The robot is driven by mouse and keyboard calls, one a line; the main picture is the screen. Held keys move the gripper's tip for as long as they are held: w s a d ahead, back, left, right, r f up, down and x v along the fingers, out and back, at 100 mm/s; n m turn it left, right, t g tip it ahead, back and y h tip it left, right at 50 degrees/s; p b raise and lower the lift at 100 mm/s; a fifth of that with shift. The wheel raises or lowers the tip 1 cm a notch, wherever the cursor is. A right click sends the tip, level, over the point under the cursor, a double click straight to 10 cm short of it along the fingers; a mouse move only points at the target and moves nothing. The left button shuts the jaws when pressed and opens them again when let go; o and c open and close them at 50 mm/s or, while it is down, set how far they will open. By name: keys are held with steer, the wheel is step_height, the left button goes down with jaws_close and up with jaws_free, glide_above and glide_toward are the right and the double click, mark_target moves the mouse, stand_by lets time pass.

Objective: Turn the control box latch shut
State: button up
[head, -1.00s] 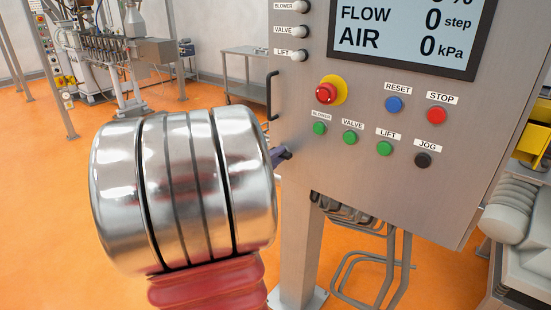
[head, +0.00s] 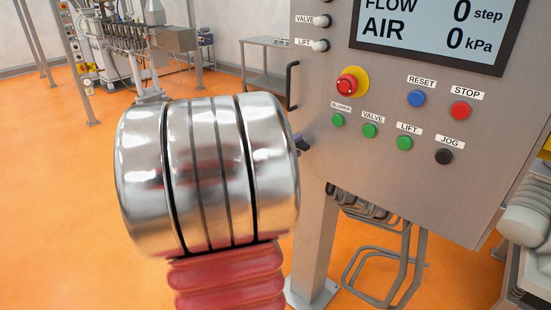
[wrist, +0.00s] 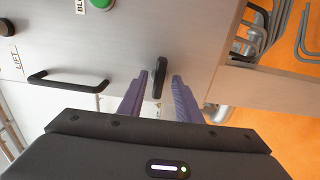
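The grey metal control box (head: 400,190) fills the right of the head view, and its face also shows in the wrist view (wrist: 195,30). The latch (wrist: 158,78) is a small black lever, seen upright in the wrist picture on the box face. My gripper (wrist: 161,79) is open, with one purple finger on each side of the latch in that view. A gap shows on both sides, and I cannot tell how deep the fingers reach. In the head view my shiny arm link hides the latch and most of my gripper (head: 302,144).
A black bar handle (head: 292,86) sticks out at the box's left edge. A red emergency button (head: 347,86) and several push buttons sit on the face. A post (head: 315,245) and bent pipes (head: 385,265) stand below. Orange floor (head: 60,200) is open at left.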

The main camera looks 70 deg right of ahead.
steer(key=v, duration=1.3)
steer(key=shift+w+a, duration=0.15)
steer(key=shift+a, duration=0.05)
steer(key=shift+f, duration=0.1)
stand_by(0.5)
steer(key=s+a+f+y, duration=0.3)
steer(key=a+f+y, duration=0.15)
steer(key=f, duration=0.35)
steer(key=w+a+f+n+t+y, duration=0.1)
steer(key=w+a+f+t+y, duration=0.3)
steer(key=a, duration=0.5)
steer(key=w+a+n+t+y, duration=0.1)
steer(key=w+a+t+y, duration=0.2)
steer(key=w+a, duration=0.35)
steer(key=w+a+t+y, duration=0.2)
steer(key=w+a, duration=0.1)
steer(key=a, duration=0.7)
steer(key=w+a+r+n+t+y, duration=0.1)
steer(key=a+r, duration=0.5)
steer(key=a, duration=0.6)
steer(key=n+t+y, duration=0.1)
steer(key=t+y, duration=0.1)
steer(key=shift+w+r+t, duration=0.15)
steer(key=shift+w+t, duration=0.1)
steer(key=shift+t, duration=0.05)
steer(key=shift+s, duration=0.15)
